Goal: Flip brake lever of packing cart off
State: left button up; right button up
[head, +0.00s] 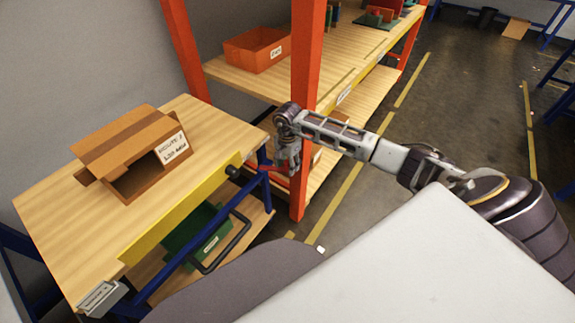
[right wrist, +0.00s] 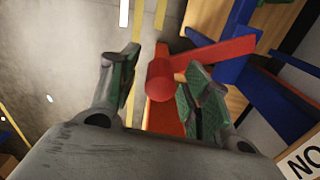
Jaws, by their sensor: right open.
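The packing cart (head: 165,245) stands at left in the head view, with a wooden top, a yellow front edge and a blue frame. Its red brake lever (head: 276,169) shows only in part beside my right gripper (head: 289,160), at the cart's right end. In the right wrist view the lever's red arm (right wrist: 215,55) runs from the blue frame to a rounded red knob (right wrist: 160,80). My right gripper (right wrist: 163,85) is open, and the knob appears between its two fingers. I cannot tell whether they touch it. My left gripper is not in view.
An open cardboard box (head: 125,150) sits on the cart top, and a green bin (head: 195,240) on its lower shelf. An orange rack post (head: 305,110) stands close behind my right gripper. The wooden rack shelf holds an orange bin (head: 257,50). Floor (head: 440,100) is clear at right.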

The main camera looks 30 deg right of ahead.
jog(key=shift+f, duration=0.2)
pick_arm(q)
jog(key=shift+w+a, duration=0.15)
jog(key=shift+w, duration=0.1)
pick_arm(e)
grip_shut()
